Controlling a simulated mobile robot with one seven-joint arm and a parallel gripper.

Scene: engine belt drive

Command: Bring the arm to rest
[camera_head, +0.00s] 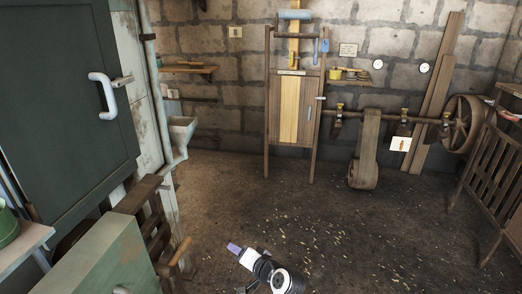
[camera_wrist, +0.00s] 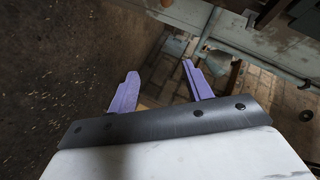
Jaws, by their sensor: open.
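My gripper shows in the wrist view (camera_wrist: 160,84) with two purple fingers spread apart and nothing between them. In the head view my gripper (camera_head: 234,248) is at the bottom middle, above the bare floor, with the white and black end of my arm behind it. It touches nothing that I can see. How high it is above the floor I cannot tell exactly.
A green cabinet (camera_head: 95,262) and a wooden frame (camera_head: 150,205) stand at the lower left, below a large dark door (camera_head: 60,110). A line shaft with a belt (camera_head: 368,140) and a wheel (camera_head: 466,125) runs along the back wall. A slatted rail (camera_head: 492,165) stands right.

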